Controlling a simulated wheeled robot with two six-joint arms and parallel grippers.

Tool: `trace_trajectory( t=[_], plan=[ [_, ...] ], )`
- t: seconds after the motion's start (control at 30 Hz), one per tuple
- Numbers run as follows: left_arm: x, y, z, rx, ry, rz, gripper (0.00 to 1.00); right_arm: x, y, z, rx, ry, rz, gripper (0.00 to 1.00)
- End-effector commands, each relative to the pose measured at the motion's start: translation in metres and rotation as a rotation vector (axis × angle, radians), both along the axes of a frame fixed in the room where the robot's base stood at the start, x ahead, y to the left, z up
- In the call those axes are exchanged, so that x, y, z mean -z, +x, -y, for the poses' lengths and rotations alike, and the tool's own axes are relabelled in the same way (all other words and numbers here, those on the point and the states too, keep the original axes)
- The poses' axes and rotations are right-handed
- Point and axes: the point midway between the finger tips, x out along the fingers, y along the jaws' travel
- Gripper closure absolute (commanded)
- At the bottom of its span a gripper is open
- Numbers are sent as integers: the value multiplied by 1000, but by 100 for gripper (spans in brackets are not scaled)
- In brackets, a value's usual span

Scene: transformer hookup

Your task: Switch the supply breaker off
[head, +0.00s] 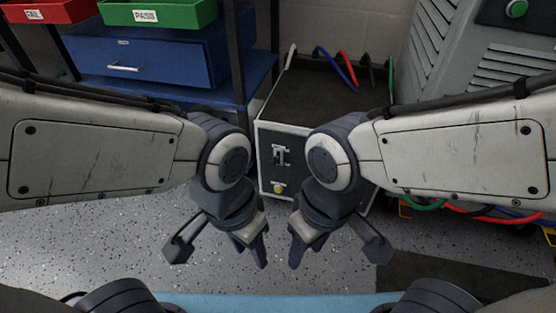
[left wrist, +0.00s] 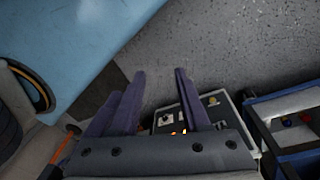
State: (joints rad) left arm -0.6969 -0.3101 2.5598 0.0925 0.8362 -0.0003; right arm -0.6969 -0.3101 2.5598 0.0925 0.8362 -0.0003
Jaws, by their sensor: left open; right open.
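The supply breaker (head: 280,155) is a small dark switch with a light frame on the dark front panel of a box (head: 263,150) at the middle of the head view. I cannot tell which way its lever points. A yellow knob (head: 279,188) sits below it. My left gripper (head: 258,250) is open and empty, in front of the panel and lower in the picture. My right gripper (head: 298,250) is open and empty beside it. Neither touches the panel. In the left wrist view the panel (left wrist: 168,121) shows beyond the open fingers, partly hidden by them.
A blue drawer unit (head: 150,65) with a red bin (head: 40,10) and a green bin (head: 160,13) stands at the left. A grey vented cabinet (head: 470,60) with a green button (head: 516,9) stands at the right. Coloured cables hang behind the box. Speckled floor (head: 110,255) lies open in front.

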Motion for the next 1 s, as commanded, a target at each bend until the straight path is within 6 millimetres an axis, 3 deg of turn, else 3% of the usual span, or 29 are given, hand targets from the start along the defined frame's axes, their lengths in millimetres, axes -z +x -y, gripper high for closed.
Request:
trace_trajectory(
  t=[0.03,0.1,0.27,0.5,0.6,1.0],
  plan=[
    [-1,0,0,0,0,0,77,-1,0,0,0,0,0,50],
    [-6,0,0,0,0,0,100,-6,0,0,0,0,0,50],
    [-34,0,0,0,0,0,100,-34,0,0,0,0,0,50],
    [-101,0,0,0,0,0,100,-101,0,0,0,0,0,50],
    [-119,0,0,0,0,0,100,-119,0,0,0,0,0,50],
    [-119,0,0,0,1,-1,100,-119,0,0,0,-1,-1,50]
  ],
)
